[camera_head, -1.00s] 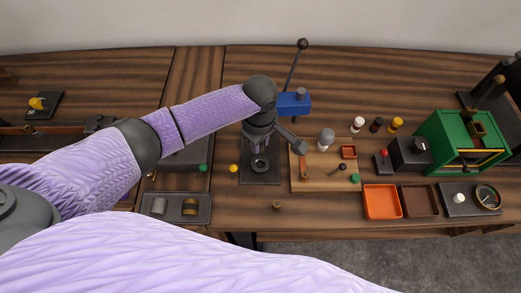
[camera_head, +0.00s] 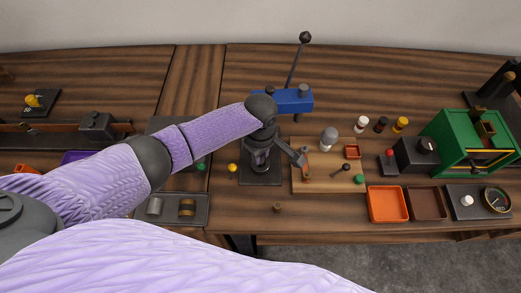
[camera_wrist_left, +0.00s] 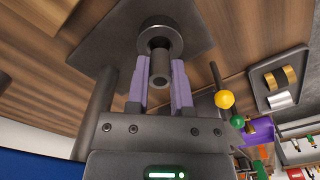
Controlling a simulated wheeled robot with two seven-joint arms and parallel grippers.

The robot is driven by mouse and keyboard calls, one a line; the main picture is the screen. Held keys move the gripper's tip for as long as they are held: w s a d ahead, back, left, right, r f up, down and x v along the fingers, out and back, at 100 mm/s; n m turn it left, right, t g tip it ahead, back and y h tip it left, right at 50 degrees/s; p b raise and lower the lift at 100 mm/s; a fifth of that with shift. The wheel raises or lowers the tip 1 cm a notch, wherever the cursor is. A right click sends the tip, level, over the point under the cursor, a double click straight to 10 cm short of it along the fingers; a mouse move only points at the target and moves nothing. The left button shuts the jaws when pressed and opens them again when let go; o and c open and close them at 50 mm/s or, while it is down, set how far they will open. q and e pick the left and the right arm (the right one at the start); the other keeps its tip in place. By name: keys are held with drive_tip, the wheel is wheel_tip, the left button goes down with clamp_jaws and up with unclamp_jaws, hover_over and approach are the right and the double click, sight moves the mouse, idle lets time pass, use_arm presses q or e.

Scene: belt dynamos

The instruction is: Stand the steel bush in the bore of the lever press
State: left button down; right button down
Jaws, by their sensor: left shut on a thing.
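The lever press has a dark base plate (camera_head: 262,178), a blue head (camera_head: 291,101) and an upright lever with a dark ball. In the left wrist view, its ring with the bore (camera_wrist_left: 153,30) stands on the plate. My left gripper (camera_head: 258,160) is over the ring, its two purple fingers (camera_wrist_left: 160,82) shut on the grey steel bush (camera_wrist_left: 160,70). The bush's far end overlaps the bore opening; I cannot tell whether it has entered. In the head view the gripper hides the bush and much of the ring. My right gripper is not in view.
A tray (camera_head: 170,222) with a silver and a brass cylinder is left of the press. A yellow ball knob (camera_head: 233,168) stands close by. A wooden board (camera_head: 325,184) with small parts is on the right, beyond it orange (camera_head: 388,204) and brown trays.

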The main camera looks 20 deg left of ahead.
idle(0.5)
use_arm(q)
drive_tip(key=shift+r+p, duration=0.1)
drive_tip(key=shift+p, duration=0.3)
drive_tip(key=shift+p, duration=0.3)
idle(0.3)
idle(0.4)
drive_tip(key=shift+p, duration=0.3)
drive_tip(key=shift+f+b, duration=0.3)
drive_tip(key=shift+f, duration=0.15)
